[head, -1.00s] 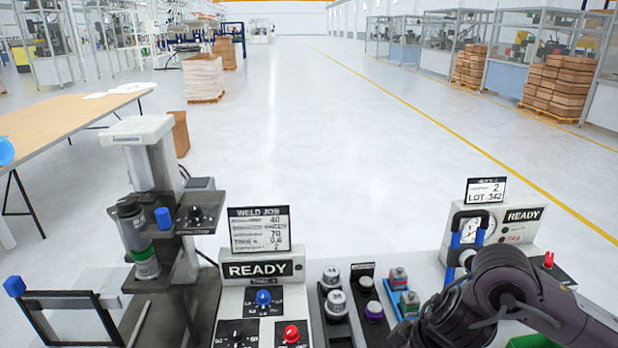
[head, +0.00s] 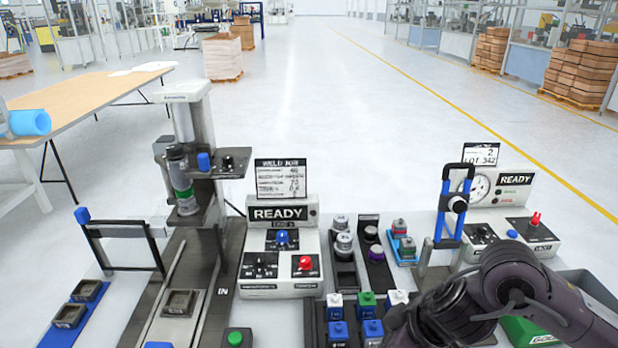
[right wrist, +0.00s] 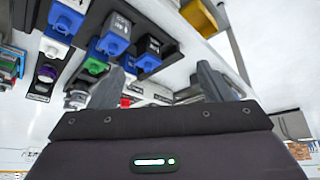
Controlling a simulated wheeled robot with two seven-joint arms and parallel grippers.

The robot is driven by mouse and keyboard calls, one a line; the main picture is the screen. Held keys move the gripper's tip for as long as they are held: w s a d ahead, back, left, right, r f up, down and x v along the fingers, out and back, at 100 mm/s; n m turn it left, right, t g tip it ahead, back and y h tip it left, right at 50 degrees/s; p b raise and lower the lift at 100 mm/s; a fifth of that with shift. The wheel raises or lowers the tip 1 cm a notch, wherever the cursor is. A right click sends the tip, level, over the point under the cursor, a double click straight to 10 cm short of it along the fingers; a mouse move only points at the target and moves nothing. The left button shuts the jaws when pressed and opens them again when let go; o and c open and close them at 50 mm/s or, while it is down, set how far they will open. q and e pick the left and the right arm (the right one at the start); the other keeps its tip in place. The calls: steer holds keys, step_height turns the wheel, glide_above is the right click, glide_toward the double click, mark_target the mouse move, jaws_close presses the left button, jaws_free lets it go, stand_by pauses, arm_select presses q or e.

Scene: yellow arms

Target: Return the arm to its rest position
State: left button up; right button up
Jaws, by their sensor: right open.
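My dark right arm (head: 515,275) comes in from the lower right of the head view and bends over the front right of the bench, down to the bottom edge. Its gripper is out of that view. In the right wrist view my right gripper (right wrist: 163,82) shows two grey fingers spread apart with nothing between them. Blue-topped blocks (right wrist: 113,38) in a dark holder show beyond the fingers; I cannot tell the distance to them. My left gripper and arm are not in view.
A weld station (head: 190,150) stands left, beside a control box (head: 280,250) reading READY. Colored blocks (head: 368,300) sit in a holder by my arm. A gauge box (head: 500,190) and blue-handled clamp (head: 453,205) stand behind the arm. A grey bin (head: 588,290) is at right.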

steer(key=a+r+t+y, duration=0.3)
steer(key=a+t, duration=0.1)
steer(key=a, duration=0.8)
steer(key=s+d+f+m+g+h, duration=0.2)
steer(key=s+d+f+m+h, duration=0.3)
steer(key=d, duration=0.4)
steer(key=s+d+f+m+g+h, duration=0.2)
steer(key=s+d+f+m, duration=0.1)
steer(key=s+d+f, duration=0.5)
step_height(320, 180, down, 29)
steer(key=d+g, duration=0.1)
steer(key=g, duration=0.1)
steer(key=s+d+f, duration=0.1)
steer(key=s+f, duration=0.7)
steer(key=s, duration=0.2)
steer(key=s+d+f, duration=0.2)
steer(key=s+f, duration=0.7)
steer(key=shift+s+d+f+g, duration=0.25)
steer(key=shift+s+d+g, duration=0.05)
steer(key=shift+s+g, duration=0.1)
